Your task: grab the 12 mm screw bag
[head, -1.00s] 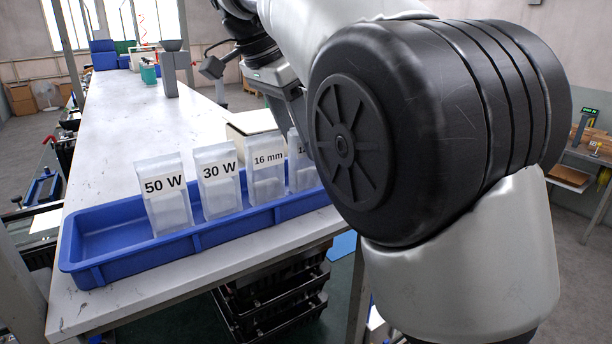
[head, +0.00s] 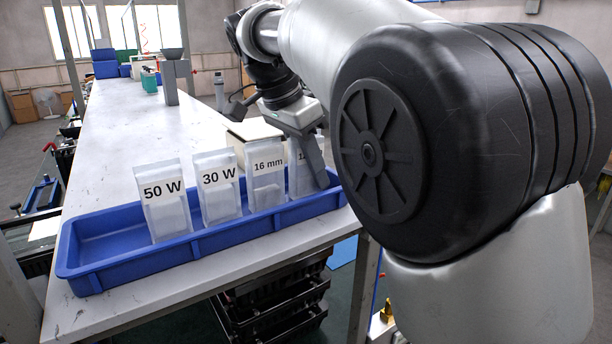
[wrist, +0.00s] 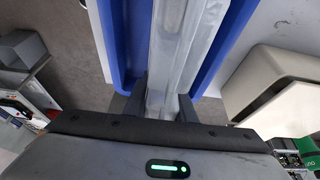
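The 12 mm screw bag (head: 297,176) is a clear upright bag at the right end of the blue tray (head: 110,270). Its label is mostly hidden by my gripper; only the first figure shows. My gripper (wrist: 164,108) is down at this bag. In the wrist view the clear bag (wrist: 180,45) runs between the two dark fingers, one on each side. The fingers stand apart, and I cannot see them pressing on the bag. The 16 mm bag (head: 266,187), 30 W bag (head: 219,203) and 50 W bag (head: 166,212) stand to its left.
A pale box (head: 250,130) stands behind the tray, close to my gripper; it is at the right in the wrist view (wrist: 275,85). The tray's left end is empty. The long white table (head: 120,130) is mostly clear beyond. Black crates (head: 275,300) are stacked below.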

